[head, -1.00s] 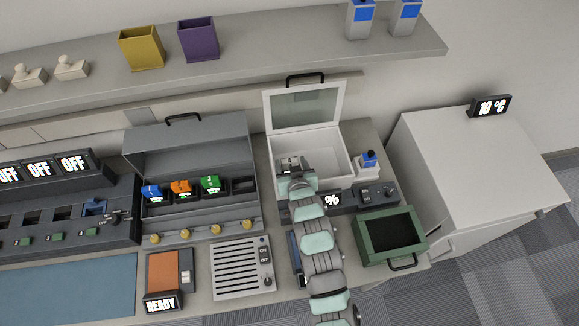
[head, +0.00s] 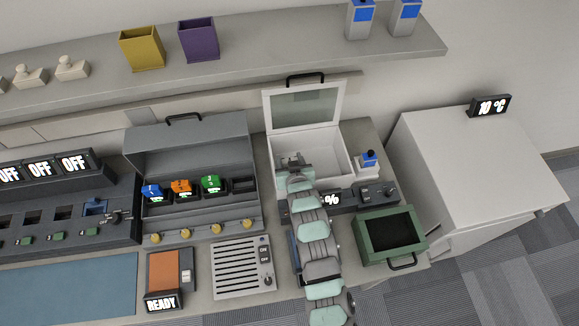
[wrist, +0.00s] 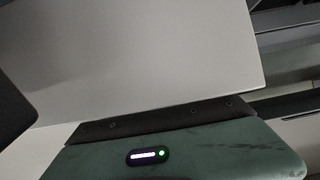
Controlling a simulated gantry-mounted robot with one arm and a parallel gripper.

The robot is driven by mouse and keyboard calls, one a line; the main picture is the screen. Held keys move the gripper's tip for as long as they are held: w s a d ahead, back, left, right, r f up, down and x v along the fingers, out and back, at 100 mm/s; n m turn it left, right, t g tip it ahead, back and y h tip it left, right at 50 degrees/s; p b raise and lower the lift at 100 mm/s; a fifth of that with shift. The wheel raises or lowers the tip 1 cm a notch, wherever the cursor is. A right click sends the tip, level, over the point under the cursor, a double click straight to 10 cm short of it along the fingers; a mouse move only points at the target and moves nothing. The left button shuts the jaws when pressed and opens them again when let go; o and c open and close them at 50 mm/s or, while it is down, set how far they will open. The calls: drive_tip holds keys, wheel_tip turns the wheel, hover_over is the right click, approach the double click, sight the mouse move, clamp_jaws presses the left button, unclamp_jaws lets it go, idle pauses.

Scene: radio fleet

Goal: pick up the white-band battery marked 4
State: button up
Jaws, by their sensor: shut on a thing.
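My gripper (head: 291,162) is at the white open-lidded box (head: 331,152), seen in the head view over its left part. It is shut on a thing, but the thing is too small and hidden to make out. No white-band battery marked 4 can be read in either view. A blue block (head: 152,192), an orange block (head: 181,187) and a green block (head: 211,184) sit in the grey open case (head: 190,142), with an empty-looking slot at their right. The wrist view shows mostly a pale flat surface (wrist: 150,50) and my green housing; the fingertips are not clear there.
A blue-topped unit (head: 368,160) stands right of the white box. A green tray (head: 374,246) lies in front of it. A vented panel (head: 240,268) and an orange-brown pad (head: 165,270) are left of my arm. The box's raised lid (head: 305,105) stands behind my gripper.

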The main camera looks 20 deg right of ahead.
drive_tip(key=c, duration=0.4)
drive_tip(key=shift+r, duration=0.1)
